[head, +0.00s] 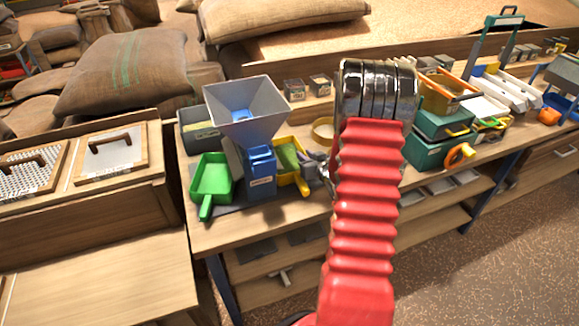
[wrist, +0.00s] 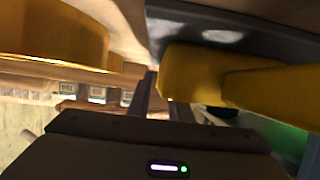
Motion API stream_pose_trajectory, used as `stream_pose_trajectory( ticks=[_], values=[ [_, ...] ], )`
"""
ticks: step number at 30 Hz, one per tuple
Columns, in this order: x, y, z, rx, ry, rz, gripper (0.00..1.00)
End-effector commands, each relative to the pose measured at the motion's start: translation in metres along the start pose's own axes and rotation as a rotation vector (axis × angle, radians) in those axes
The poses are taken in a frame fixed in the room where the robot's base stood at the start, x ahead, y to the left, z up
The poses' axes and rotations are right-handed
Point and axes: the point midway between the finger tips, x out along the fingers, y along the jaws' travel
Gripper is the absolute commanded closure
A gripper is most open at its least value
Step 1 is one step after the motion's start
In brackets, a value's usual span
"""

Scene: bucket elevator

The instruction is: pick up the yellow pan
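The yellow pan (head: 303,182) stands on the bench just right of the blue hopper's base, its handle toward the front and something green in its tray. In the wrist view a large yellow shape, which looks like the pan (wrist: 195,75), fills the upper right on a dark mat. My gripper (head: 317,170) is just right of the pan in the head view, partly hidden behind my red arm. Its dark body fills the bottom of the wrist view. I cannot tell whether its fingers touch the pan or how far apart they are.
A green scoop (head: 212,180) and a grey-and-blue hopper (head: 248,110) stand left of the pan. A yellow ring (head: 323,129) lies behind my gripper and shows large in the wrist view (wrist: 55,32). Green boxes (head: 430,155) stand to the right.

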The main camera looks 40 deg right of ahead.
Motion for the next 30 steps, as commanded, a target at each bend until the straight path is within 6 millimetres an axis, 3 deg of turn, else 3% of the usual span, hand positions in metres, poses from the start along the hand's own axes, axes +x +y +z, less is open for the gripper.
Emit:
stream_pose_trajectory(
  ticks=[8,30],
  values=[
    [0.0,-0.0003,-0.0001,0.0,0.0,0.0,1.0],
    [0.0,-0.0004,0.0,0.0,0.0,-0.001,1.0]
  ],
)
